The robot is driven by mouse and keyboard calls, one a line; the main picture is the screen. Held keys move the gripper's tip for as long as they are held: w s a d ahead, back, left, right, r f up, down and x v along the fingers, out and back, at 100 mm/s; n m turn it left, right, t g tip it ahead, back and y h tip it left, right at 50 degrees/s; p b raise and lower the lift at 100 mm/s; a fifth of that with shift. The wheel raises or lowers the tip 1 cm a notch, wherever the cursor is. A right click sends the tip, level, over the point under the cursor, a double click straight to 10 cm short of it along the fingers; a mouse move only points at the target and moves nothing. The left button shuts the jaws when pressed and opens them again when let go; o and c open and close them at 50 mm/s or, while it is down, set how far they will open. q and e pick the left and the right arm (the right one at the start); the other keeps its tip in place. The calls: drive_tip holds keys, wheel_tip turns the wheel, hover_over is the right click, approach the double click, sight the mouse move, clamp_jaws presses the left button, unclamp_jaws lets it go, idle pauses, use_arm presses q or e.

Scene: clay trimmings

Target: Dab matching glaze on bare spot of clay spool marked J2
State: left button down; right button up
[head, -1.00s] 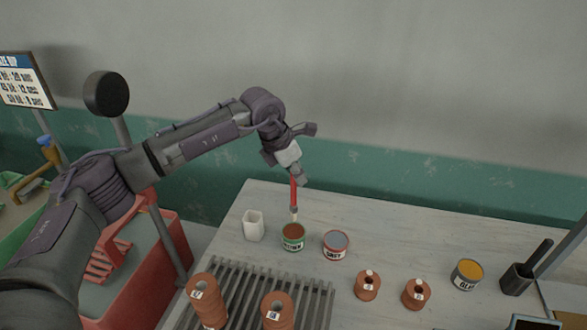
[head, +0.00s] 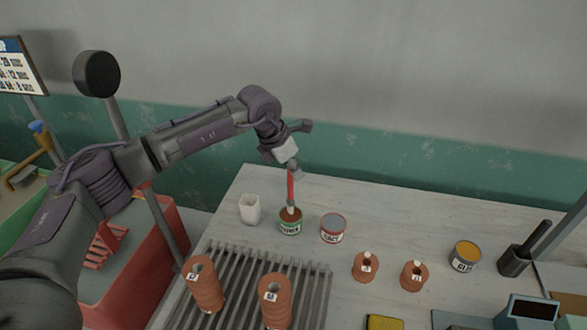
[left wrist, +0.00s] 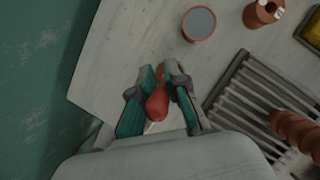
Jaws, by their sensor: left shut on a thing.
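My left gripper (head: 292,164) is shut on a red-handled brush (head: 290,187), held upright. The brush's pale tip reaches into a green-labelled can (head: 290,228) of brown glaze. In the left wrist view the two fingers (left wrist: 163,80) close around the red handle (left wrist: 157,104). A red-labelled can (head: 332,234) of grey glaze stands just right of it, and a can of yellow glaze (head: 465,262) farther right. Two short clay spools (head: 365,271) (head: 413,280) with small white tags stand at centre right; I cannot read their tags surely. My right gripper is not in view.
A white cup (head: 249,210) stands left of the cans. Taller ridged clay pieces (head: 205,290) (head: 275,308) stand on a slatted rack (head: 235,268). A dark holder (head: 514,261), a yellow block (head: 384,323) and a dark box (head: 528,307) lie right. The table's back strip is clear.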

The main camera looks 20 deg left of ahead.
use_arm(q)
drive_tip(key=shift+f+b, duration=0.4)
drive_tip(key=shift+f, duration=0.1)
idle(0.5)
drive_tip(key=shift+f, duration=0.1)
idle(1.6)
wheel_tip(320, 180, up, 7)
drive_tip(key=p, duration=0.2)
drive_tip(key=shift+p, duration=0.3)
idle(0.3)
idle(0.7)
